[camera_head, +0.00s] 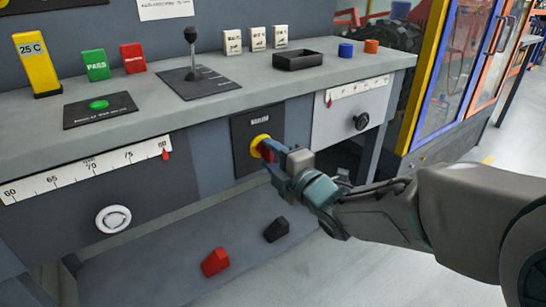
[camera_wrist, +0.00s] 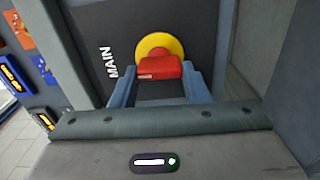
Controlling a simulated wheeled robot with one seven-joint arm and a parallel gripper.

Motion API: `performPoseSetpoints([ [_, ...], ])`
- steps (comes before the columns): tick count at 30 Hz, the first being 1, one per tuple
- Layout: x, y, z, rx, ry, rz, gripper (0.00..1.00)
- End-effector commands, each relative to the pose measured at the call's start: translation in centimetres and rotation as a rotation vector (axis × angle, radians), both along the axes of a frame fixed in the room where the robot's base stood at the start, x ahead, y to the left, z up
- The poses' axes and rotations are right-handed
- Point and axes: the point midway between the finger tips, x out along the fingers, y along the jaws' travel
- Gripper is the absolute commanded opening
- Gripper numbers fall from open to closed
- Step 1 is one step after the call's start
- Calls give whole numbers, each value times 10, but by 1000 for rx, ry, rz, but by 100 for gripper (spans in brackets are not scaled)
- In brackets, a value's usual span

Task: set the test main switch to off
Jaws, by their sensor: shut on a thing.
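The main switch is a red handle on a yellow round base (camera_head: 257,141), set in a dark panel (camera_head: 245,163) on the front of the grey bench. In the wrist view the red handle (camera_wrist: 160,69) sits in front of the yellow disc (camera_wrist: 152,44), beside the lettering "MAIN". My gripper (camera_head: 270,151) reaches the switch from the right. Its two blue fingers, also in the wrist view (camera_wrist: 160,78), stand on either side of the red handle and are shut on it. The fingers hide part of the handle, and any on or off marks cannot be read.
A slider scale with a white knob (camera_head: 113,219) is on the left of the bench front, and another with a black knob (camera_head: 361,121) is on the right. Red (camera_head: 215,262) and black (camera_head: 277,230) pedals stand below. A lever (camera_head: 191,58) and a dark tray (camera_head: 298,61) are on the bench top.

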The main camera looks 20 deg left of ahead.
Motion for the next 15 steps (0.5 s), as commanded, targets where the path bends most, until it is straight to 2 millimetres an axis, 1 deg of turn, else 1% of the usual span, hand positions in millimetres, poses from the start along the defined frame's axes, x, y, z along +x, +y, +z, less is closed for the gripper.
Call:
performPoseSetpoints([
  [15,-1,1,-2,-26,-25,3,19],
])
